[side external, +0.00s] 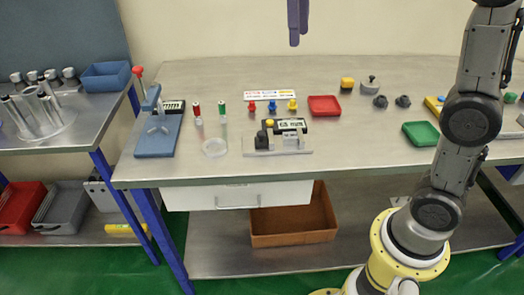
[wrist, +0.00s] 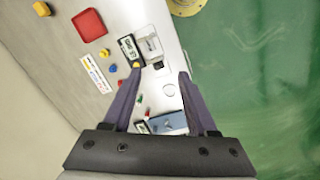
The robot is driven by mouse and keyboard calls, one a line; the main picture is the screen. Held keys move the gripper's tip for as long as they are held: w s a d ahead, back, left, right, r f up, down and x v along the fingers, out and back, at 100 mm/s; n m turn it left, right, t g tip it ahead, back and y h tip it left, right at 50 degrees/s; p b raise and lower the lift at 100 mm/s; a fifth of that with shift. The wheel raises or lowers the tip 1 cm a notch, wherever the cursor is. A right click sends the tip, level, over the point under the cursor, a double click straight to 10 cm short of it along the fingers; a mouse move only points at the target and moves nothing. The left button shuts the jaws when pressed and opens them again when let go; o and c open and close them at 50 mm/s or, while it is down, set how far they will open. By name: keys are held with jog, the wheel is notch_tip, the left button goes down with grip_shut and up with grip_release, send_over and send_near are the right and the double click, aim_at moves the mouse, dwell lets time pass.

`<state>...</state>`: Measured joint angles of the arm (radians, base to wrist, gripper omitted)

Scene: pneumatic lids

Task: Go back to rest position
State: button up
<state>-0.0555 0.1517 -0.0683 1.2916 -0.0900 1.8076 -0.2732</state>
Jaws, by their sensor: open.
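My gripper (side external: 297,22) hangs high above the back of the table at the top of the side view, with only its purple fingers showing there. In the wrist view my gripper (wrist: 158,78) is open, with its two fingers apart and nothing between the tips but the table far below. The metal work table (side external: 220,80) lies well under the fingers, and they touch nothing.
On the table stand a blue press (side external: 157,138), a fixture with a display (side external: 290,126), small red, blue and yellow pieces by a label strip (side external: 268,95), a red tray (side external: 324,105) and a green tray (side external: 421,133). The air around my gripper is clear.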

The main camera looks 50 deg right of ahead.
jog(key=s+t, duration=0.2)
jog(key=s, duration=0.7)
jog(key=s+f+m+t, duration=0.1)
jog(key=s+f, duration=0.3)
jog(key=f, duration=0.4)
jog(key=s+f+m+t+y, duration=0.1)
jog(key=s+f+m+t, duration=0.1)
jog(key=f, duration=0.5)
jog(key=s+t, duration=0.1)
jog(key=s, duration=0.1)
jog(key=shift+s+f+m, duration=0.3)
jog(key=shift+s+f, duration=0.1)
